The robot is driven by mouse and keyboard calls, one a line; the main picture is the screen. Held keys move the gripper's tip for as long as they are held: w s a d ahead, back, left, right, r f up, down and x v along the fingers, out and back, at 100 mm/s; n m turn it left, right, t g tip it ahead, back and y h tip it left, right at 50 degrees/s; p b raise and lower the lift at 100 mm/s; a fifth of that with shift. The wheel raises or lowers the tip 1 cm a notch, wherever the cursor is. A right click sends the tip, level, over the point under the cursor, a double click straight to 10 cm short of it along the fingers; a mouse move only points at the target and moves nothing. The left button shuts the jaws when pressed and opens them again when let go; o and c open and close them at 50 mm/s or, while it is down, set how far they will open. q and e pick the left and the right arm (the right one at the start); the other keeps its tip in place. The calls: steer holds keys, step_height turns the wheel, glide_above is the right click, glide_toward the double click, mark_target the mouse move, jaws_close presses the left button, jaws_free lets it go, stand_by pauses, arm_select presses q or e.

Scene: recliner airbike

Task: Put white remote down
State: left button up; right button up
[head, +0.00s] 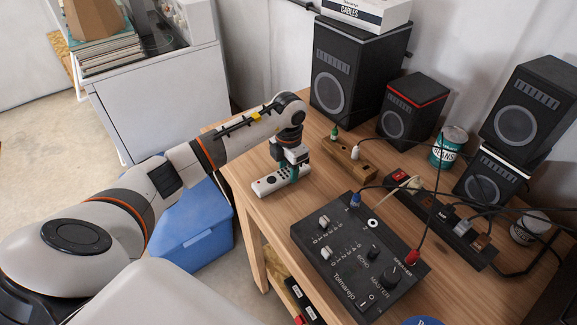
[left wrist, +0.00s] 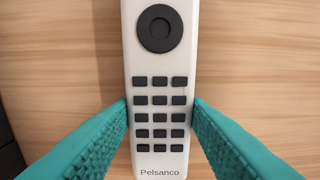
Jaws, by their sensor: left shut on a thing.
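The white remote (head: 279,179) has dark buttons and lies flat at or just above the left part of the wooden table (head: 245,165). In the left wrist view the remote (left wrist: 158,65) runs upright through the middle, with a round dark pad and the word Pelsanco. My left gripper (head: 288,175) points down over it. Its teal fingers (left wrist: 160,115) press on both long sides of the remote. I cannot tell whether the remote touches the wood. My right gripper is in neither view.
A black mixer (head: 345,255) stands right of the remote, with cables. A wooden block (head: 348,157) with small bottles is behind it. Black speakers (head: 345,85), a power strip (head: 440,225) and cans (head: 449,148) fill the back and right. A blue bin (head: 195,235) is on the floor.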

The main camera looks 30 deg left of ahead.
mark_target(289, 171)
arm_select(q)
steer(key=shift+f, duration=0.15)
steer(key=o, duration=1)
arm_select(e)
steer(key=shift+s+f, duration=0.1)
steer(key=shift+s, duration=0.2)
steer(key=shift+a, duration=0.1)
arm_select(q)
steer(key=shift+r, duration=0.6)
step_height(289, 171, up, 11)
steer(key=b, duration=0.3)
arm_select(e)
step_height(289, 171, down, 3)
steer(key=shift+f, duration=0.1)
